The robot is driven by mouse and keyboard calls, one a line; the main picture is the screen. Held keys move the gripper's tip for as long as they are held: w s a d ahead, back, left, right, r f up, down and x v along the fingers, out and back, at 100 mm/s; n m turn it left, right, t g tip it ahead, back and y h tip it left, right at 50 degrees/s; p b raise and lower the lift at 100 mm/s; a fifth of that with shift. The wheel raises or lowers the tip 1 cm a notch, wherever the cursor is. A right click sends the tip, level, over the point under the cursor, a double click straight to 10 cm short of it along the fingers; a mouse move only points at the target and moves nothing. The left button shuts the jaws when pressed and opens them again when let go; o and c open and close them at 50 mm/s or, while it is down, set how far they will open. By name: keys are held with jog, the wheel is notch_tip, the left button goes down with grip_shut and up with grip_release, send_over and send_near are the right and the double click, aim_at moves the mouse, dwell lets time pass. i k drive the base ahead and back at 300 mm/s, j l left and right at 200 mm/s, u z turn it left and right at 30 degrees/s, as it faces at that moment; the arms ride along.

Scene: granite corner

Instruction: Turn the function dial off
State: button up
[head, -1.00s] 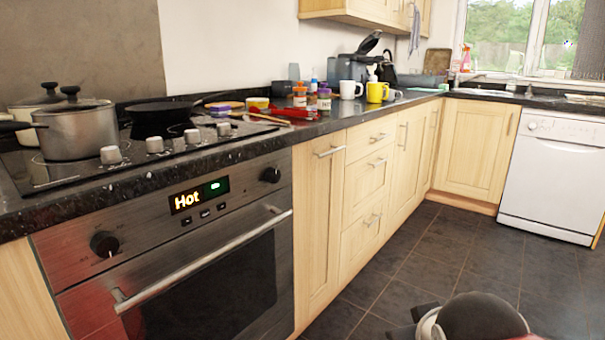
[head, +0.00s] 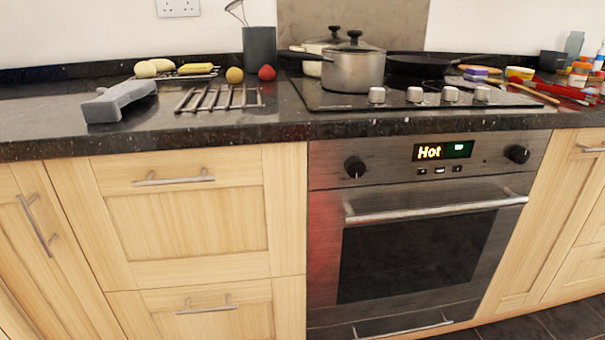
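The oven (head: 430,220) is built in under the black counter, and its panel display (head: 443,150) reads "Hot" with a green patch beside it. A black round left dial (head: 355,167) has a pale pointer mark near its bottom. A black round right dial (head: 517,154) sits at the panel's other end; its pointer is too small to read. I cannot tell from labels which one is the function dial. Small buttons (head: 440,170) lie below the display. The oven door is shut, with a long handle (head: 440,210) below the panel. My gripper is not in view.
A steel pot (head: 353,70) and a dark pan (head: 428,66) stand on the hob (head: 330,98). A grey object (head: 117,100) and a metal rack (head: 220,99) lie on the left counter. Wooden drawers (head: 190,220) flank the oven.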

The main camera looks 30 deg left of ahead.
aim_at(354, 168)
jog(key=u, duration=1.1)
